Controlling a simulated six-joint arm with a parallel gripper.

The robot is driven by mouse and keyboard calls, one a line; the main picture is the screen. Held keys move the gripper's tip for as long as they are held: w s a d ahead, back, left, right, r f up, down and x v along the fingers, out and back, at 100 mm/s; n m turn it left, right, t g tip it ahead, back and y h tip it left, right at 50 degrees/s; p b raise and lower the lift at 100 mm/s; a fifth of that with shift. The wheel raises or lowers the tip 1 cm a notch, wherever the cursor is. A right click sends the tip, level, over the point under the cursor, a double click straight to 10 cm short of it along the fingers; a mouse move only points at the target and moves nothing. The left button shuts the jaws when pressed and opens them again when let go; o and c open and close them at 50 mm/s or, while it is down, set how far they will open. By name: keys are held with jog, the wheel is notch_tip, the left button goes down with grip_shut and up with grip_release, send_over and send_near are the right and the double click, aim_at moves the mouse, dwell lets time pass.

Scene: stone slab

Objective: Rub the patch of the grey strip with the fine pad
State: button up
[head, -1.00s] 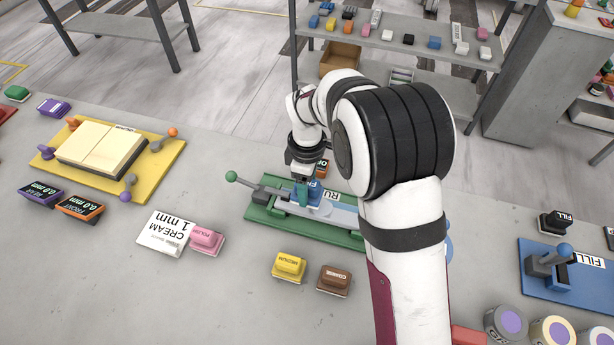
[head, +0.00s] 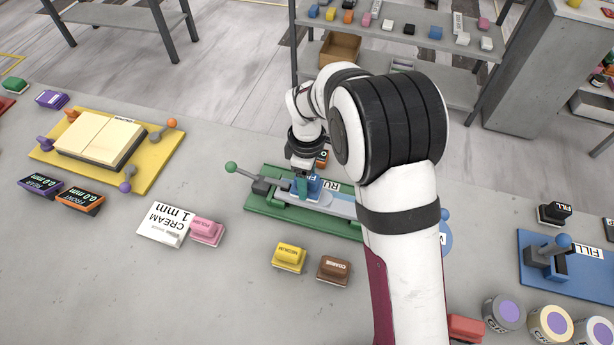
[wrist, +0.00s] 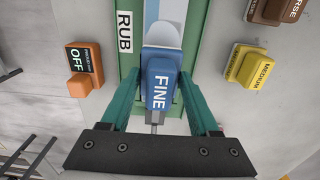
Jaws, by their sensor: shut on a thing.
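The blue fine pad (wrist: 160,82) is held between the green fingers of my gripper (wrist: 160,100), seen from above in the wrist view. In the head view my gripper (head: 306,182) is over the left part of the green rub fixture (head: 262,206), with the blue pad (head: 314,188) between its fingers. The grey strip (head: 340,206) lies along the fixture. In the wrist view the strip (wrist: 170,12) runs ahead of the pad, with a pale rounded patch (wrist: 165,34) next to the pad. The pad's underside is hidden, so contact with the strip cannot be told.
A green-knobbed lever (head: 232,167) sticks out at the fixture's left. An orange block marked OFF (wrist: 84,68) stands beside the fixture. The yellow medium pad (head: 289,256) and brown coarse pad (head: 333,268) lie in front. My arm hides the fixture's right end.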

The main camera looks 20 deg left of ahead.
jog(key=shift+f, duration=0.65)
jog(key=shift+d, duration=0.1)
